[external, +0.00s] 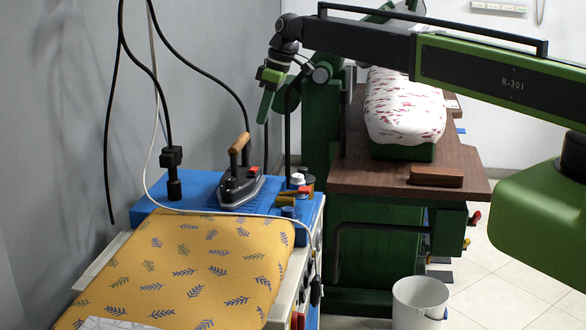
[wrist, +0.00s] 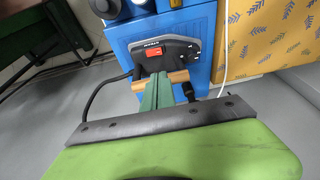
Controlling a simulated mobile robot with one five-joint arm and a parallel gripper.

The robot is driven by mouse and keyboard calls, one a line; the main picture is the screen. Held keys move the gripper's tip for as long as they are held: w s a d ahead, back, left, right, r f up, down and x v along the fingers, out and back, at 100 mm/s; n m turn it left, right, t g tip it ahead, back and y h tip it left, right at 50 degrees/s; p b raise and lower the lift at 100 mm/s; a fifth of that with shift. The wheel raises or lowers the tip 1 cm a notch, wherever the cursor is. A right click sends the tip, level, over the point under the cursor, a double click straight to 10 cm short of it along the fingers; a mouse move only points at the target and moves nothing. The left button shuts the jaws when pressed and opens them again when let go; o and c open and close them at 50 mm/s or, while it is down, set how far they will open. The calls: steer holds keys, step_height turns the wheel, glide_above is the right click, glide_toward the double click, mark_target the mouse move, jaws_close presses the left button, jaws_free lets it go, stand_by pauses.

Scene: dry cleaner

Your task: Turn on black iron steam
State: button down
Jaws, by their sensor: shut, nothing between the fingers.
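The black iron (external: 238,188) with a wooden handle sits on the blue end of the ironing station. A red switch (external: 254,170) is on its rear side. In the wrist view, the black iron (wrist: 180,57) lies beyond my fingertips, with the red switch (wrist: 153,51) a little past them. My gripper (external: 264,118) hangs above and to the right of the iron, apart from it, with its green fingers pointing down. In the wrist view, my gripper (wrist: 157,80) is shut and empty, and its fingers partly hide the wooden handle (wrist: 178,77).
A yellow leaf-print ironing board (external: 185,265) lies in front of the iron. Knobs stand right of the iron. A green press with a brown table (external: 345,178) and a white bucket (external: 419,303) are to the right.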

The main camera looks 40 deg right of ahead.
mark_target(252, 168)
steer(key=b+x, duration=0.3)
steer(key=x, duration=0.1)
steer(key=b+x, duration=0.8)
steer(key=shift+s+d+f, duration=0.25)
steer(key=shift+s+f, duration=0.05)
steer(key=shift+s, duration=0.1)
steer(key=shift+f, duration=0.15)
steer(key=shift+s+f+b, duration=0.1)
steer(key=shift+f+b, duration=0.15)
steer(key=shift+b, duration=0.2)
steer(key=shift+s+a+r, duration=0.1)
steer(key=shift+w+d+r+p, duration=0.2)
steer(key=shift+w+d+p, duration=0.1)
steer(key=shift+w+d, duration=0.3)
